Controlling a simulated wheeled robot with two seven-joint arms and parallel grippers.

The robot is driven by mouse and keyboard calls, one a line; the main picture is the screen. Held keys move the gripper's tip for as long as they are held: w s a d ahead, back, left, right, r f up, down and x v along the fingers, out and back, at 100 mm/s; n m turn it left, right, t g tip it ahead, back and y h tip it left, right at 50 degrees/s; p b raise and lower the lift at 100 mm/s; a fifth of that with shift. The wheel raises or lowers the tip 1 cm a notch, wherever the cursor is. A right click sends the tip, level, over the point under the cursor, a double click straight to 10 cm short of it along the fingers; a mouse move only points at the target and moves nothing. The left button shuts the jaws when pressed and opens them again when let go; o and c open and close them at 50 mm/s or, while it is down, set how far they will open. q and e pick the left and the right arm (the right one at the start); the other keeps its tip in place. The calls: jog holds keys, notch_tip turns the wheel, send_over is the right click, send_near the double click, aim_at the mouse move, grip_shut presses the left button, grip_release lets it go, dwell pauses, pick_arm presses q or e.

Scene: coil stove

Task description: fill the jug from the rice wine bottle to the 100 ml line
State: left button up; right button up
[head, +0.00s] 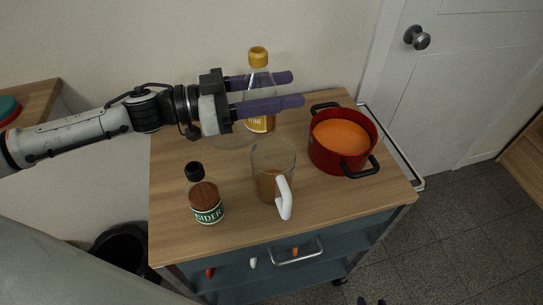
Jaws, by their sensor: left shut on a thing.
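The rice wine bottle (261,124) stands upright towards the back of the wooden cart top, with a yellow cap and a yellow label that reads "INE". My left gripper (277,90) has its purple fingers either side of the bottle's upper body and is shut on it. The fingers hide part of the bottle. The clear jug (275,156) with a white handle stands in front of the bottle, with brown liquid in its lower part. Its markings are too small to read. My right gripper is not in view.
A cider bottle (206,203) with a black cap stands at the front left of the cart top (330,195). A red pot (342,141) of orange soup stands at the right. The front right of the top is clear.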

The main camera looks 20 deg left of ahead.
pick_arm(q)
notch_tip(320, 180, up, 4)
jog(key=shift+r, duration=0.1)
dwell(0.5)
dwell(0.4)
